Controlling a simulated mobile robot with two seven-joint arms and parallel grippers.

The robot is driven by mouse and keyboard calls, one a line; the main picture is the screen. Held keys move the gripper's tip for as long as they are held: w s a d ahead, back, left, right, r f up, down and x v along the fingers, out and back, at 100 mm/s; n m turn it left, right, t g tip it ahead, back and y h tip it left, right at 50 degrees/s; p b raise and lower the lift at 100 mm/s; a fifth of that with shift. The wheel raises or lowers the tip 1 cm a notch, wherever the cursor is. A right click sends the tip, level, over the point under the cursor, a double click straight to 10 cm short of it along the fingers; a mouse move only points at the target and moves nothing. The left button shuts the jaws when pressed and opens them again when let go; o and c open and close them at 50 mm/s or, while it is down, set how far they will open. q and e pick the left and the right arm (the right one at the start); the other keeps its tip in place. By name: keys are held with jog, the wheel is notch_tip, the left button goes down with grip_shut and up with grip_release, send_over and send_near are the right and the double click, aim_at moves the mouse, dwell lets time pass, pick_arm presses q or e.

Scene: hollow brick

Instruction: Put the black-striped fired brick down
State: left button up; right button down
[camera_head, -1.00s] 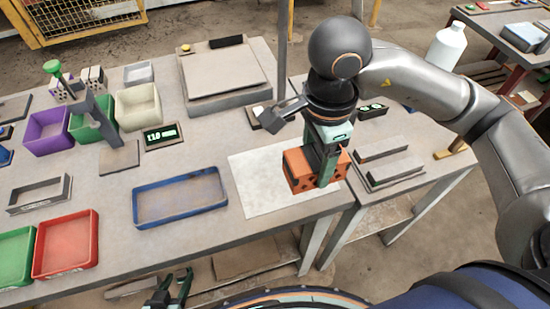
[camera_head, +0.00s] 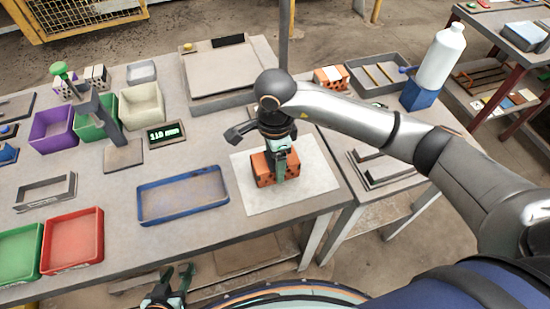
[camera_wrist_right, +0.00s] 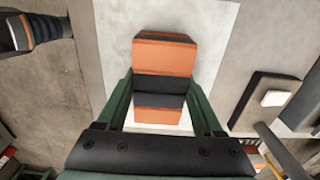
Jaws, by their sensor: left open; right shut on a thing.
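The black-striped fired brick (camera_head: 263,168) is orange with dark stripes and holes. It is at the white sheet (camera_head: 310,170) on the table, seemingly resting on it or just above; I cannot tell which. My right gripper (camera_head: 280,172) is shut on the brick from above. In the right wrist view the brick (camera_wrist_right: 165,55) shows orange and black bands between the green fingers of the right gripper (camera_wrist_right: 160,98). My left gripper (camera_head: 172,280) is open and empty, low in front of the table's front edge.
A blue tray (camera_head: 183,212) lies left of the sheet, with a red bin (camera_head: 72,240) and a green bin (camera_head: 18,255) beyond. A display (camera_head: 167,134) and a weighing platform (camera_head: 220,73) stand behind. Another brick (camera_head: 331,78) and a grey tray (camera_head: 400,72) are at back right.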

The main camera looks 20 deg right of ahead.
jog(key=shift+c, duration=0.2)
grip_release()
jog(key=shift+f, duration=0.1)
notch_tip(320, 180, up, 12)
jog(key=b, duration=0.1)
jog(key=shift+r, duration=0.2)
dwell(0.3)
